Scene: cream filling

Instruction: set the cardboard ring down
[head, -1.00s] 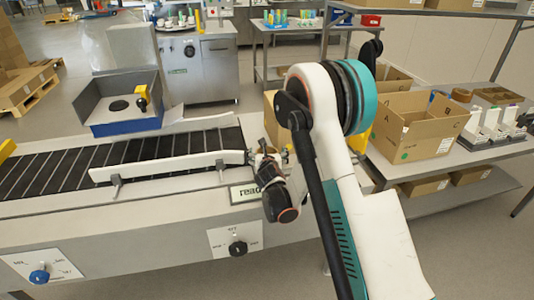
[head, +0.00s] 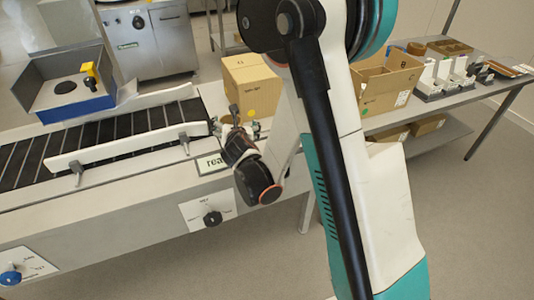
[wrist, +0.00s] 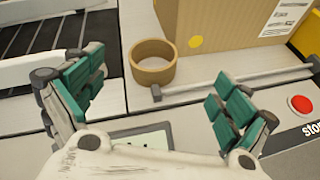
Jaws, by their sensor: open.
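The cardboard ring (wrist: 153,68) is a short brown tube. In the wrist view it stands upright on the light surface beside the dark rollers, close to the cardboard box. I cannot tell whether it touches the box. My gripper (wrist: 155,84) is open, its green-padded fingers spread wide apart with nothing between them. The ring is beyond the fingertips, apart from both fingers. In the head view my gripper (head: 240,122) is at the right end of the conveyor, small and partly hidden by its own wrist; I cannot make out the ring there.
A closed cardboard box (head: 250,88) with a yellow dot stands behind my gripper. A metal rail (wrist: 235,83) runs in front of it. A red stop button (wrist: 300,104) is at the right. The roller conveyor (head: 100,138) extends left. A side table holds an open carton (head: 385,85).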

